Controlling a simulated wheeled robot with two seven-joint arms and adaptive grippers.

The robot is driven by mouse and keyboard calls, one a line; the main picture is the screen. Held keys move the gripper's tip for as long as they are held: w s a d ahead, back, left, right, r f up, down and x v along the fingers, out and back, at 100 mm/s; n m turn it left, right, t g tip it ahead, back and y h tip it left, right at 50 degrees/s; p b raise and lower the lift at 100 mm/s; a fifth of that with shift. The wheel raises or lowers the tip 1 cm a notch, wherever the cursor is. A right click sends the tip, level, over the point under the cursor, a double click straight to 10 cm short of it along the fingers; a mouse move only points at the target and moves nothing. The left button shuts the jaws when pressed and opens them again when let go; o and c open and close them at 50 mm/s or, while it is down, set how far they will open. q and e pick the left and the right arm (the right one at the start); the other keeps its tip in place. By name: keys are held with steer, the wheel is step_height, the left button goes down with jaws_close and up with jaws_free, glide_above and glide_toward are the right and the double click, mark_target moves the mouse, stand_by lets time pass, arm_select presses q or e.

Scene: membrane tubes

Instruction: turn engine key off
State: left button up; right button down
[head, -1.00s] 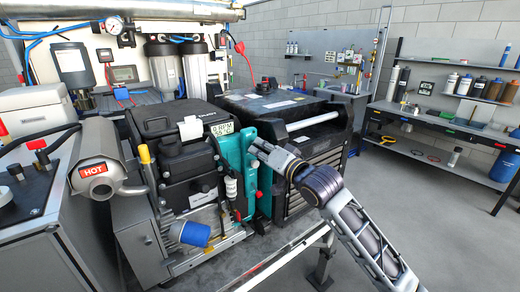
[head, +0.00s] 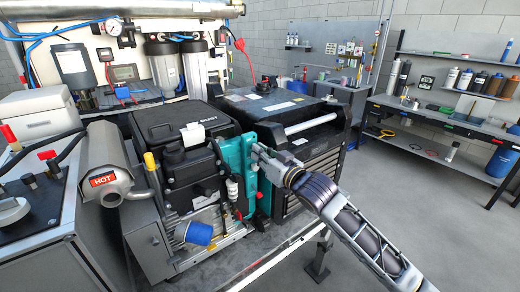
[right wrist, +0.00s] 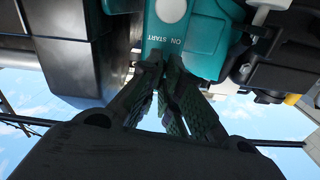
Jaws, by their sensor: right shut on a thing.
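The engine (head: 175,165) stands on a bench in the middle of the head view. A teal panel (head: 240,165) is on its right side. My right gripper (head: 260,155) reaches in from the right, its fingers at this panel. In the right wrist view the fingers (right wrist: 165,62) are close together, just below the words "ON START" on the teal panel (right wrist: 205,40). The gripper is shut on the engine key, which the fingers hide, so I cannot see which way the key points. My left gripper is not in view.
A muffler marked HOT (head: 103,170) sits left of the engine. A black ribbed case (head: 295,130) stands right behind my right gripper. A blue filter (head: 198,233) is at the engine's front. Shelves (head: 440,130) stand far right, with open floor before them.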

steer(key=shift+f+n+p, duration=0.1)
steer(key=shift+n+p, duration=0.35)
steer(key=shift+n, duration=0.45)
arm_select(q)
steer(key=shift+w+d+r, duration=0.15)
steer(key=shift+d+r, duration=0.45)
arm_select(e)
steer(key=c, duration=1.6)
jaws_free()
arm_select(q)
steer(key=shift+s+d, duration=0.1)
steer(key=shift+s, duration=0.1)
arm_select(e)
steer(key=shift+d, duration=0.1)
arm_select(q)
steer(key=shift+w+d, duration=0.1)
arm_select(e)
steer(key=shift+v, duration=5.95)
